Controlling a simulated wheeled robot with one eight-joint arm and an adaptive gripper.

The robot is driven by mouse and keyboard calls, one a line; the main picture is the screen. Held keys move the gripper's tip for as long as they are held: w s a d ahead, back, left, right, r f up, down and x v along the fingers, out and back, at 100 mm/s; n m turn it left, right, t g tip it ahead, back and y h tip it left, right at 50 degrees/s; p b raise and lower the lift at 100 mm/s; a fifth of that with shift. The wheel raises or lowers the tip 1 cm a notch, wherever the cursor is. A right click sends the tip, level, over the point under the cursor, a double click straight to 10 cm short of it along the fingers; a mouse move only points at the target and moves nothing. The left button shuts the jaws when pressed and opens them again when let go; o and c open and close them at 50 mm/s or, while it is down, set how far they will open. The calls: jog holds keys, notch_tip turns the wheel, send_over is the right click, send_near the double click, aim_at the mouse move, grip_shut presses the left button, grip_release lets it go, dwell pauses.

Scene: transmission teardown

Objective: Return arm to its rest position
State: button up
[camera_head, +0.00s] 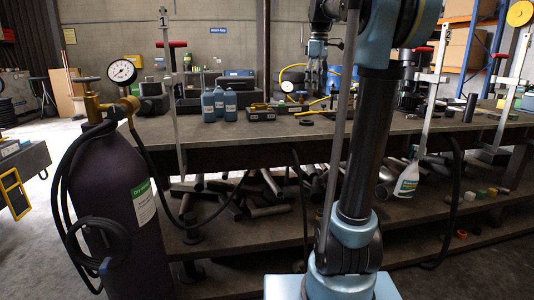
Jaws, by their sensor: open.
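My blue and black arm rises at the right of centre and bends over the workbench (245,137). My gripper (315,85) hangs behind the arm column, pointing down above the back of the bench. It is small in the view, but its fingers look apart, and I see nothing between them. The arm hides part of the bench to its right. Dark, round metal parts (410,101) lie on the bench right of the arm.
Blue bottles (219,104) and a yellow-black item (262,113) stand on the bench. Upright clamps (170,95) rise at its front edge. A purple gas cylinder (105,190) with a gauge stands at left. Metal pieces and a white spray bottle (407,180) occupy the lower shelf.

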jog(key=s+f+m+t, duration=0.1)
jog(key=s+f+m, duration=0.4)
jog(key=s+f, duration=1.1)
jog(key=s+f+m, duration=0.6)
jog(key=s+f, duration=0.9)
jog(key=f, duration=0.7)
jog(key=shift+s+f+m+t, duration=0.3)
jog(key=shift+s+f+t, duration=0.05)
jog(key=shift+f+t, duration=0.05)
jog(key=shift+w+f, duration=0.2)
jog(key=shift+w, duration=0.25)
